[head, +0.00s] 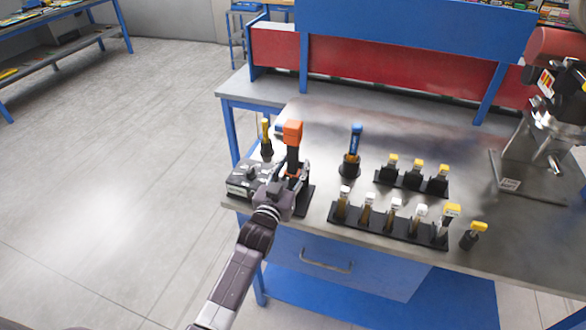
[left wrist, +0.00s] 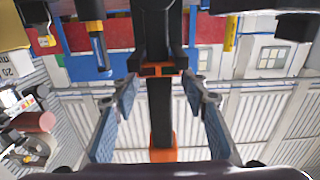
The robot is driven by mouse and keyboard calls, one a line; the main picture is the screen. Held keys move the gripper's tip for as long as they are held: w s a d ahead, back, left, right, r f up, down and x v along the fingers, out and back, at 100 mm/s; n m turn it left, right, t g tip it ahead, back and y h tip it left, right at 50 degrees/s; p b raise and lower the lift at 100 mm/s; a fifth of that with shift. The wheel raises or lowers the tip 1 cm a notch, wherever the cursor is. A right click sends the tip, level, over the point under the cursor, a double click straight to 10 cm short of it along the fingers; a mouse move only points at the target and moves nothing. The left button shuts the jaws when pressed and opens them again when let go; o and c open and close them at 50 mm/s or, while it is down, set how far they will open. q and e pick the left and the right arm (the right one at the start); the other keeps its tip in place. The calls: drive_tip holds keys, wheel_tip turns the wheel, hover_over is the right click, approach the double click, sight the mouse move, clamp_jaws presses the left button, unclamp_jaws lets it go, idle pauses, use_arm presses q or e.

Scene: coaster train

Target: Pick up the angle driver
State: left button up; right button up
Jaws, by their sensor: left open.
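The angle driver appears to be the tall black tool with an orange top (head: 292,133), upright in a black stand (head: 304,203) near the left end of the metal bench. My left gripper (head: 289,177) is at its lower part in the head view and hides some of it. In the left wrist view the tool's black shaft (left wrist: 160,105) runs between the two open fingers (left wrist: 163,108), with visible gaps on both sides. Orange parts show at both ends of the shaft there.
A grey box (head: 243,178) lies close to the left of my gripper. A blue-topped tool (head: 355,140) and a yellow-topped tool (head: 266,130) stand nearby. Racks of small tools (head: 385,222) fill the middle. A machine (head: 540,150) stands at the right.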

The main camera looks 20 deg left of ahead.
sight(291, 158)
use_arm(q)
clamp_jaws()
idle(0.4)
drive_tip(key=shift+w+r, duration=0.1)
drive_tip(key=shift+r, duration=0.25)
drive_tip(key=shift+r, duration=0.1)
drive_tip(key=shift+r+b, duration=0.6)
drive_tip(key=shift+r, duration=1.1)
drive_tip(key=s+b, duration=0.4)
drive_tip(key=s, duration=1.4)
drive_tip(key=shift+a, duration=0.3)
